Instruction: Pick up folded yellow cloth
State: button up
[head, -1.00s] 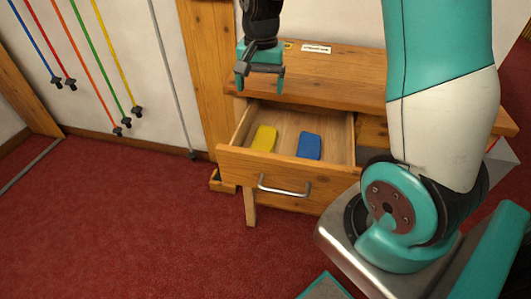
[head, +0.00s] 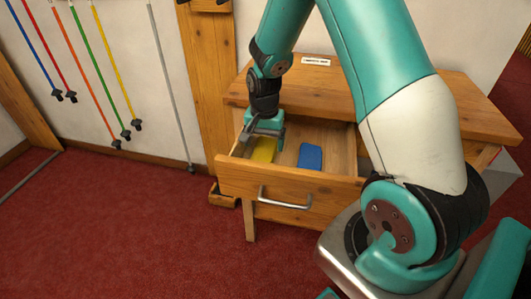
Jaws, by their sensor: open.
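The folded yellow cloth (head: 264,150) lies flat in the left part of the open drawer (head: 228,178). Its upper part is hidden behind my gripper. My gripper (head: 262,143) points down into the drawer over the cloth, with its fingers apart. Nothing shows held between them. I cannot tell whether the fingertips touch the cloth or the drawer floor.
A folded blue cloth (head: 310,157) lies to the right in the same drawer. The drawer has a metal handle (head: 285,199) and raised walls around the gripper. The wooden bench top (head: 440,100) is above and behind. Coloured cords (head: 95,70) hang on the left wall.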

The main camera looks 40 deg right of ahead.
aim_at(264, 150)
notch_tip(264, 150, down, 4)
jog(key=shift+a+r, duration=0.1)
jog(key=shift+r, duration=0.1)
jog(key=shift+c, duration=0.2)
jog(key=c, duration=0.7)
jog(key=shift+r, duration=0.15)
notch_tip(264, 150, up, 20)
jog(key=shift+f+p, duration=0.1)
jog(key=shift+p, duration=1)
